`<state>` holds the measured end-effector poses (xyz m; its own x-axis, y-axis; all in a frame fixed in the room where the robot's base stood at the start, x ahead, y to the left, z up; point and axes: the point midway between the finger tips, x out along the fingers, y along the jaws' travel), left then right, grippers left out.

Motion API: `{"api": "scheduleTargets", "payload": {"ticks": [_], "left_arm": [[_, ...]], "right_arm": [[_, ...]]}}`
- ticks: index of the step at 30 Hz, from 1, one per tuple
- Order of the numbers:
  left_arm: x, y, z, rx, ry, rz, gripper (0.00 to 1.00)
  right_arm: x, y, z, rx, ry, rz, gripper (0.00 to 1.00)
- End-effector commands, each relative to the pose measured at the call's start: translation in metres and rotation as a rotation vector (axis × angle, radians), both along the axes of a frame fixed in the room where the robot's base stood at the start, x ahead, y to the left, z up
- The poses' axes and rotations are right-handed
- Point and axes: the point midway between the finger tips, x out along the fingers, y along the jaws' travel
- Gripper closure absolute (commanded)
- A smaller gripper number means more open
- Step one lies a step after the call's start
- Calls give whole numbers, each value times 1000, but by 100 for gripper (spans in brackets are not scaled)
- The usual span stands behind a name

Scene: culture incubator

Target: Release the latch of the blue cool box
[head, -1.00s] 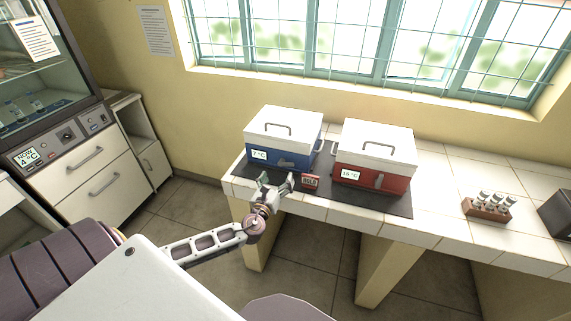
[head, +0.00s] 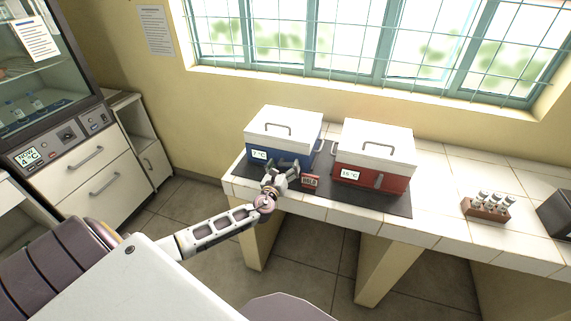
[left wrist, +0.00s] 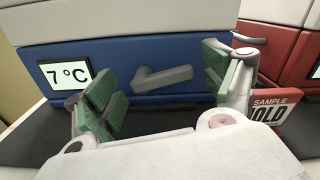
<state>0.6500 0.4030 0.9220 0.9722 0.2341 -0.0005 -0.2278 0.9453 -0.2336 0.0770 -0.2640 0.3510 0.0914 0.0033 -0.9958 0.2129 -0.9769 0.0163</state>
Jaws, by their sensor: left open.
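The blue cool box (head: 301,154) has a white lid with a handle and a 7 °C display. It stands at the left end of the dark mat on the tiled bench. Its grey latch (left wrist: 162,79) is on the front face in the left wrist view, a lever lying nearly level with its right end slightly raised. My left gripper (head: 283,168) is in front of this face. In the left wrist view the open left gripper (left wrist: 160,88) has its green-padded fingers on either side of the latch, with visible gaps. In the head view the gripper hides the latch. My right gripper is not in view.
A red cool box (head: 345,177) with a 15 °C display stands to the right. A small red and white sample sign (head: 310,181) stands close to my left gripper's right finger. A tube rack (head: 487,208) is farther right, with bare tiles between.

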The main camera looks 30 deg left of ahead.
Motion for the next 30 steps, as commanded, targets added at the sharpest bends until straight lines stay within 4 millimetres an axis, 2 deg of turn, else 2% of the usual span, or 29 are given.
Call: {"api": "scheduleTargets", "payload": {"ticks": [8,20,30], "left_arm": [[15,3,0,-1,0,0,16],[17,4,0,-1,0,0,16],[17,4,0,0,0,0,60]], "right_arm": [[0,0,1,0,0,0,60],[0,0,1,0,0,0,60],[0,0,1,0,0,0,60]]}}
